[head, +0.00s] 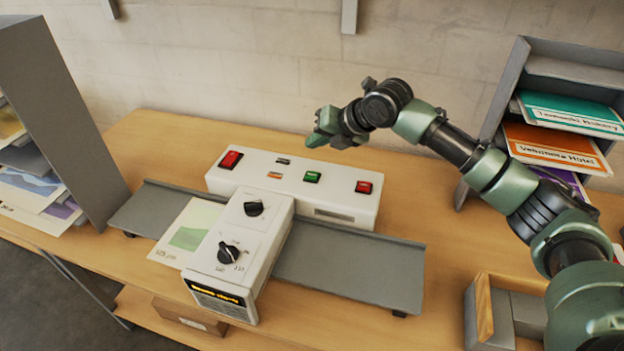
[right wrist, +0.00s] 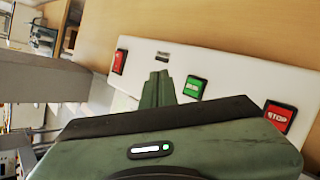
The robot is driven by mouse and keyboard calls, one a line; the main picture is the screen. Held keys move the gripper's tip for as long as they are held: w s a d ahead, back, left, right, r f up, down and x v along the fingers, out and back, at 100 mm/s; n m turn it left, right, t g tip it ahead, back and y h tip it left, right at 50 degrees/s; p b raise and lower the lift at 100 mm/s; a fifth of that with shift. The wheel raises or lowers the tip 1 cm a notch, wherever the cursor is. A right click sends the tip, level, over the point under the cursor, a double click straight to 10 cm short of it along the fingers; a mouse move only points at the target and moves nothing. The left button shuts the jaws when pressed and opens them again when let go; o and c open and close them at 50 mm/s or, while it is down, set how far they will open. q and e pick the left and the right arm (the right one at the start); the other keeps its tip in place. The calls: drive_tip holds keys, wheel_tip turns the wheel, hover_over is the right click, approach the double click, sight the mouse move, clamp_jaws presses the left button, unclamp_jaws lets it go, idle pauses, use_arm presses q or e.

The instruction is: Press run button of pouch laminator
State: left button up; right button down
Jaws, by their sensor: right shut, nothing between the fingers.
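The pouch laminator (head: 305,196) is a white machine on the wooden bench. On its top panel sit a green button (head: 312,177), a red button (head: 363,187) and a red switch (head: 231,160). In the right wrist view, the red button reads STOP (right wrist: 278,116); the lettering on the green button (right wrist: 194,87) is too small to read surely. My right gripper (head: 318,140) is shut and empty, raised near the panel's back edge. In the right wrist view, its fingertips (right wrist: 160,77) appear just left of the green button; contact is not visible. My left gripper is out of view.
Two dark knobs, one of them (head: 254,208), and a lit display (head: 217,294) are on the laminator's front arm. Grey trays (head: 350,266) extend on both sides, with a sheet (head: 188,228) on the left.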

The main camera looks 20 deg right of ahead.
drive_tip(key=b, duration=0.4)
hover_over(315, 176)
wheel_tip(315, 176, down, 5)
drive_tip(key=shift+s+r, duration=0.15)
drive_tip(key=shift+r, duration=0.05)
drive_tip(key=shift+f, duration=1.05)
drive_tip(key=shift+f, duration=0.1)
idle(0.5)
drive_tip(key=shift+f, duration=0.3)
